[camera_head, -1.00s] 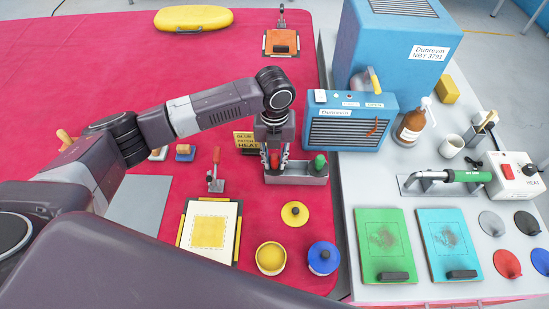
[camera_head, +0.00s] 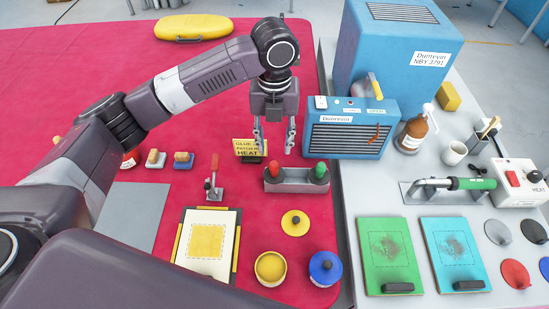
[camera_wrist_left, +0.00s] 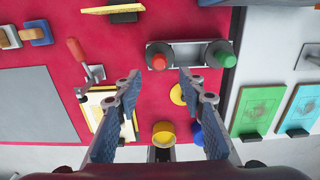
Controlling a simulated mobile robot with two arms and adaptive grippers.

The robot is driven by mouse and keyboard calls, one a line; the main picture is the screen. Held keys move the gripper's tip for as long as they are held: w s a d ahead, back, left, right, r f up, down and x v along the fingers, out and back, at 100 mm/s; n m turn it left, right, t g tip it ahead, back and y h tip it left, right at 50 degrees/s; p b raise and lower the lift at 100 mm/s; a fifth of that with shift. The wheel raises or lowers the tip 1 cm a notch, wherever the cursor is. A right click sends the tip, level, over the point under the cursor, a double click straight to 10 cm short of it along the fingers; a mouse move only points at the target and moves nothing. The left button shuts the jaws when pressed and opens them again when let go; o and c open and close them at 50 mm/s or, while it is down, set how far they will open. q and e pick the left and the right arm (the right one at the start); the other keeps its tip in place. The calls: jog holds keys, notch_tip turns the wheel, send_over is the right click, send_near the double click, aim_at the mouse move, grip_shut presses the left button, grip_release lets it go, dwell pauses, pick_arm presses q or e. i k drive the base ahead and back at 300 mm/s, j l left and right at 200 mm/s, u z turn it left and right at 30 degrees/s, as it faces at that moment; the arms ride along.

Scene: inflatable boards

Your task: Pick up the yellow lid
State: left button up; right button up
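Just in front stands the open yellow pot (camera_head: 270,268). My left gripper (camera_head: 274,145) is open and empty, raised beyond the lid and above the far side of the grey tray (camera_head: 297,187). In the left wrist view the lid (camera_wrist_left: 177,95) shows between the spread fingers (camera_wrist_left: 161,75), partly behind one finger. My right gripper is not in view.
A blue-lidded pot (camera_head: 325,267) stands right of the yellow pot. A framed board with a yellow patch (camera_head: 207,240) lies to the left. The grey bench (camera_head: 345,200) at right holds a blue heater (camera_head: 352,135) and green and cyan boards. Red cover around the lid is clear.

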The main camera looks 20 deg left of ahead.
aim_at(295, 223)
jog(key=k, duration=2)
